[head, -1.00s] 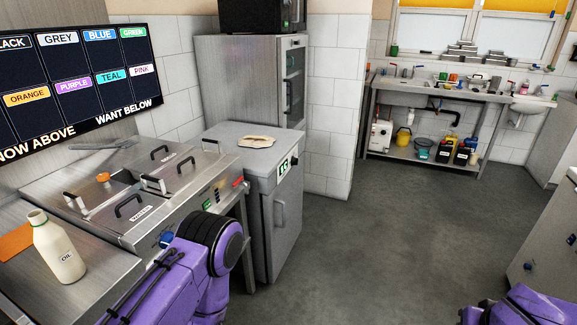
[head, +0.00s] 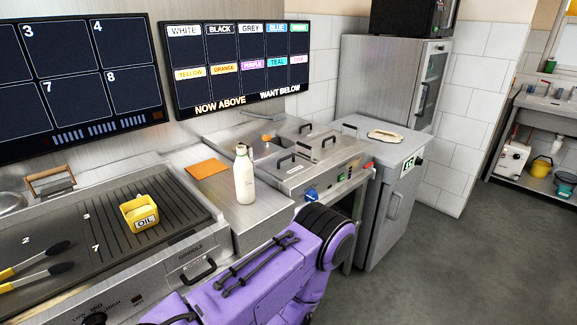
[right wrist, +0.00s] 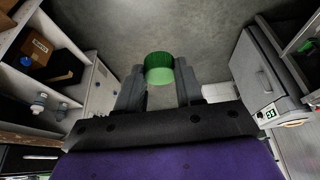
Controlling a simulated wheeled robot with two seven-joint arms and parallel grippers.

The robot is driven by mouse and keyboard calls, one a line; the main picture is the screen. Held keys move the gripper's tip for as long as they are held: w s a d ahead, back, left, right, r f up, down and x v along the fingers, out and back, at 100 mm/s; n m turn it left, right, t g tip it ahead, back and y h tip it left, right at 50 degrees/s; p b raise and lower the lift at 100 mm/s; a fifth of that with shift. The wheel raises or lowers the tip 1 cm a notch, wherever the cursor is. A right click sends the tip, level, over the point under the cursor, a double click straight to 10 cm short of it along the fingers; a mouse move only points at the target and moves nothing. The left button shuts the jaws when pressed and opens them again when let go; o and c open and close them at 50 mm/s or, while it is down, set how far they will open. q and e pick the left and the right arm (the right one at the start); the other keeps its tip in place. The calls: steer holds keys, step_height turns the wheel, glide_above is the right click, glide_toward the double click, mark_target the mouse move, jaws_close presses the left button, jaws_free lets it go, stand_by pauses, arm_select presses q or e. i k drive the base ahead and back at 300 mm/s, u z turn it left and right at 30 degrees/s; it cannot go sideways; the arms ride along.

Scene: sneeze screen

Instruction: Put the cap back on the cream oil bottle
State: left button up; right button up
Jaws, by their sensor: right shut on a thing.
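The cream bottle (head: 244,182), marked OIL in the earlier head view, stands upright on the steel counter (head: 218,208) between the griddle and the fryer. Its narrow neck has no green cap on it. My right gripper (right wrist: 160,76) is shut on a green round cap (right wrist: 159,66) in the right wrist view, with bare floor behind it. The right gripper does not show in the head view. A purple arm of mine crosses the bottom of the head view, right of and nearer than the bottle, but my left gripper is not in view.
An orange flat piece (head: 207,169) lies behind the bottle. A yellow tub (head: 140,212) marked OIL sits on the griddle (head: 95,235), with tongs (head: 38,253) at left. The fryer (head: 310,165) and a steel cabinet (head: 385,195) stand to the right. Floor is clear at right.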

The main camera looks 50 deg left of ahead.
mark_target(243, 167)
steer(key=u, duration=1.55)
